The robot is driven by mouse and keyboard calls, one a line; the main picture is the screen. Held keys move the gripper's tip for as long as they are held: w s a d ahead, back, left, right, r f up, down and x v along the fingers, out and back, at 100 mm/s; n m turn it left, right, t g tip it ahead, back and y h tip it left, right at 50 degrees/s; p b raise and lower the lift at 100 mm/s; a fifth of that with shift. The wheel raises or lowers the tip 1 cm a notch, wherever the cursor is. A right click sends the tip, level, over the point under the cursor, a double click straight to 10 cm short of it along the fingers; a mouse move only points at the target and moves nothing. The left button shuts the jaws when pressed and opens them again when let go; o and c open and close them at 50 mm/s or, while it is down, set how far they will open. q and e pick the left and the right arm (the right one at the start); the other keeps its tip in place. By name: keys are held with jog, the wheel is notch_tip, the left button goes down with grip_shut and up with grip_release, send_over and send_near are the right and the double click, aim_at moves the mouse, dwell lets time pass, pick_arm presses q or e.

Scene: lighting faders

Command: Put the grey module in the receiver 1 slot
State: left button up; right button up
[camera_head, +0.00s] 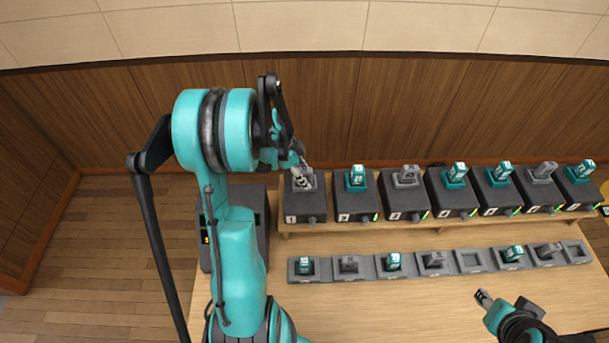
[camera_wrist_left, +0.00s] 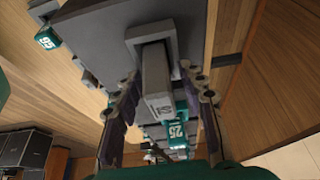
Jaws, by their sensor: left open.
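Receiver 1 (camera_head: 304,210) is the leftmost dark box on the raised shelf. In the left wrist view a grey module (camera_wrist_left: 157,85) stands in the socket (camera_wrist_left: 132,36) of the box below my left gripper. My left gripper (camera_head: 303,178) is over receiver 1 and partly hides its top. In the left wrist view its fingers (camera_wrist_left: 163,105) are spread on both sides of the grey module, with gaps visible. My right gripper (camera_head: 484,298) is at the lower right, over the table; its jaw opening is too small to tell.
Several more receivers with teal or grey modules stand to the right, the nearest being receiver 2 (camera_head: 357,207). A tray row (camera_head: 330,274) in front holds more modules, with an empty place (camera_head: 471,260). A dark box (camera_head: 250,215) stands left of receiver 1.

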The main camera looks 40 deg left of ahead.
pick_arm(q)
jog(key=shift+r, duration=0.35)
jog(key=p+v, duration=0.2)
jog(key=v, duration=0.9)
jog(key=s+d+r+n+t+y, duration=0.1)
jog(key=s+d+r+n, duration=0.1)
jog(key=d, duration=0.6)
jog(key=s+d+r+n+t+y, duration=0.1)
jog(key=s+d+r+n+t, duration=0.1)
jog(key=d, duration=0.6)
jog(key=s+d+r+n+t+y, duration=0.1)
jog(key=s+d+r+n, duration=0.1)
jog(key=s+d+n, duration=0.2)
jog(key=d+n, duration=0.2)
jog(key=d, duration=0.2)
jog(key=shift+r, duration=0.4)
